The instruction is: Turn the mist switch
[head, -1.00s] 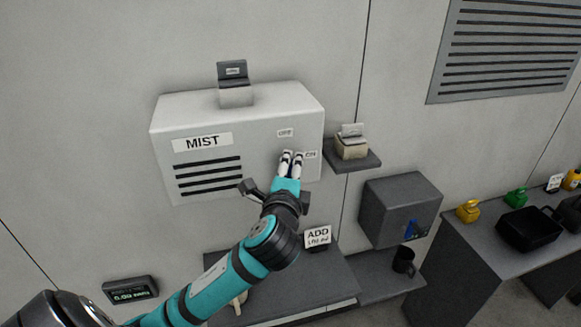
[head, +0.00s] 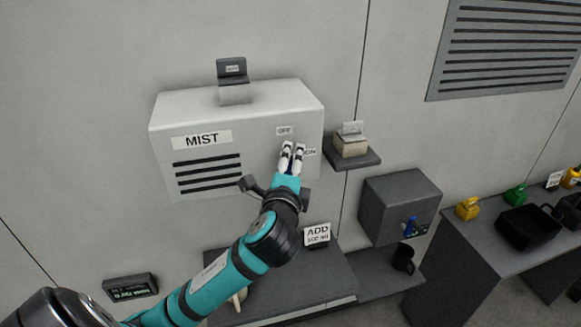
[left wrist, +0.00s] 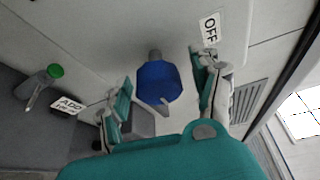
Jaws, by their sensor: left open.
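The white mist box (head: 250,155), labelled MIST, is on the wall. Its front face has an OFF label (head: 285,131) and an ON label (head: 310,152). My left gripper (head: 293,148) is in front of this face, its fingertips just below OFF and left of ON. In the left wrist view, a blue knob (left wrist: 158,82) with a small pointer sits on the box face between the open fingers, with gaps on both sides. The OFF label (left wrist: 210,28) shows beyond the right finger. In the head view the knob is mostly hidden by the gripper. My right gripper is not in view.
A small shelf (head: 358,163) with a beige block is right of the box. A grey wall box (head: 395,205) is lower right, above a dark mug (head: 403,258). An ADD sign (head: 317,234) stands on the counter below. A side table holds a black tray (head: 528,228).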

